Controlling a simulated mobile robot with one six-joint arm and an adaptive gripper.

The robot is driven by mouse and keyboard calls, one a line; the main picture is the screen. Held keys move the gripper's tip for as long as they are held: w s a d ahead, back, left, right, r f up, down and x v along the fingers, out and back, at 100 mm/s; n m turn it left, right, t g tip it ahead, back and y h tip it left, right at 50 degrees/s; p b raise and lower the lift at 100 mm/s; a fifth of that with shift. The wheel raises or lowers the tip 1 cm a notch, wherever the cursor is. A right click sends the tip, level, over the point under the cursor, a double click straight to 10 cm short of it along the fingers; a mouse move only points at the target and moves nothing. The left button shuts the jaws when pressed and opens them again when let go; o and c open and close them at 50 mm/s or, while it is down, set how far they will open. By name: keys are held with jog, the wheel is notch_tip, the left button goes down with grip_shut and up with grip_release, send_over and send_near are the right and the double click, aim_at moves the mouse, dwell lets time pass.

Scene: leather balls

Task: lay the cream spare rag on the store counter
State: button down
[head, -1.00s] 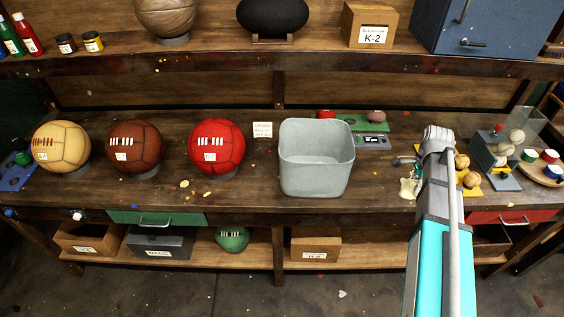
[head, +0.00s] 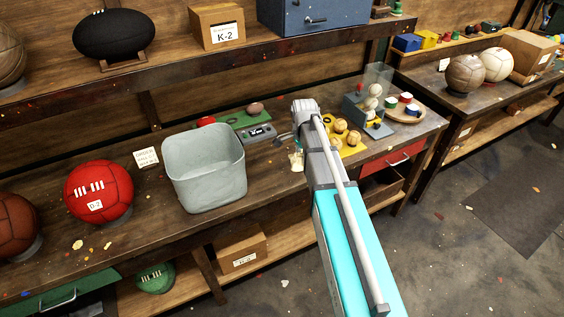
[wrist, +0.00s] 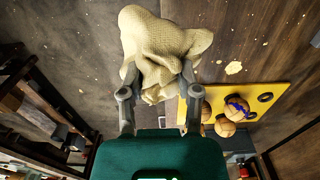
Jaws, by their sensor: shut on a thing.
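The cream rag (wrist: 160,45) hangs bunched between the fingers of my gripper (wrist: 158,80) in the wrist view. My gripper is shut on it, above a brown wooden bench top. In the head view a small part of the cream rag (head: 297,160) shows at the left of my arm. My gripper's fingers are mostly hidden there behind the arm. Which surface is the store counter I cannot tell for sure; a second bench (head: 428,88) with two balls stands at the right.
A grey-green bin (head: 205,175) stands left of my arm. A yellow rack with small balls (head: 352,148) lies just right of it, and a round tray (head: 420,115) is farther right. A red ball (head: 98,192) sits at left. Open floor lies at right.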

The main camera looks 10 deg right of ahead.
jog(key=w+a+f+b, duration=0.1)
jog(key=w+f+b, duration=0.1)
jog(key=w, duration=0.1)
jog(key=w+a+f+b, duration=0.1)
jog(key=w+f+b, duration=0.1)
jog(key=w, duration=0.1)
jog(key=w+a+f+b, duration=0.1)
jog(key=w+f+b, duration=0.1)
jog(key=w+f, duration=0.1)
jog(key=shift+w+a+f, duration=0.1)
jog(key=shift+a, duration=0.05)
jog(key=shift+w+a+f+b, duration=0.15)
jog(key=shift+w+f+b, duration=0.25)
jog(key=shift+b, duration=0.25)
jog(key=shift+w+a+f+b, duration=0.1)
jog(key=shift+w+f+b, duration=0.25)
jog(key=shift+f+b, duration=1.65)
jog(key=shift+f, duration=0.1)
jog(key=shift+c, duration=1.5)
grip_release()
